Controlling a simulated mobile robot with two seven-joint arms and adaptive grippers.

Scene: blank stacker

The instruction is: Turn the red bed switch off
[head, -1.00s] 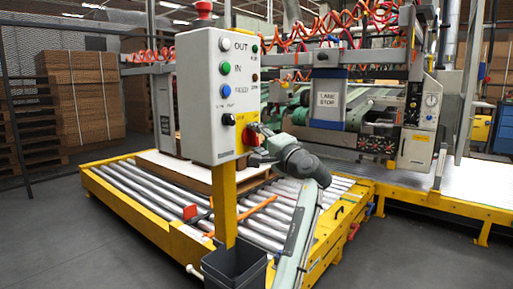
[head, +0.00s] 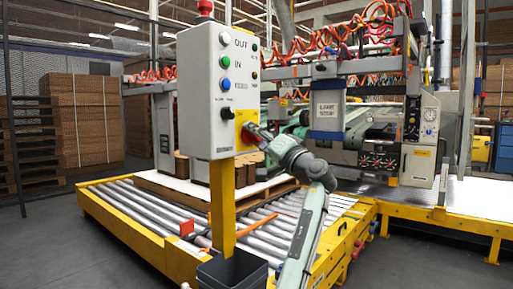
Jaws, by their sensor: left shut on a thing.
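A white control box (head: 208,110) stands on a yellow post. My left gripper (head: 253,131) is at this plate and shut on the red switch. The fingers cover most of the switch, so its exact angle cannot be told. My left arm reaches up to it from the bottom of the view. My right gripper is not in view.
A dark bin (head: 232,272) hangs at the post's foot.

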